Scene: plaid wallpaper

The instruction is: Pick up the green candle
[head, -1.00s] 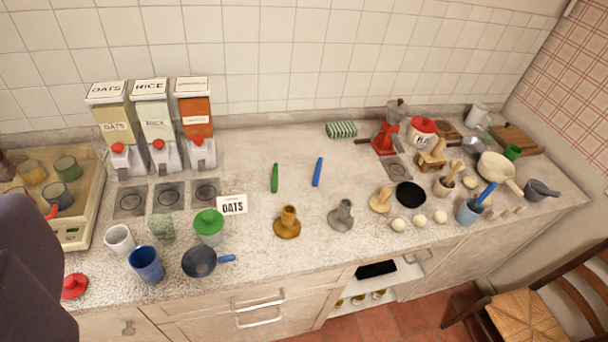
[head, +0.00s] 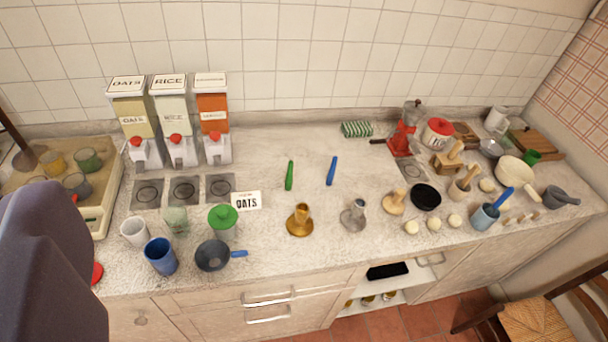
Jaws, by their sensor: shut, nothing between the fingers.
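The green candle (head: 289,175) is a slim stick lying on the speckled counter near its middle, slightly slanted. A similar blue candle (head: 332,170) lies a short way to its right. In front of them stand a brass candle holder (head: 299,220), a grey metal holder (head: 353,215) and a wooden holder (head: 395,202), with no candle in them. A large dark shape at the lower left is part of my own arm. My gripper's fingers do not show, and nothing covers the green candle.
Dispensers (head: 173,120) stand by the wall. A striped green cloth (head: 356,129) lies behind. The counter around the candles is clear.

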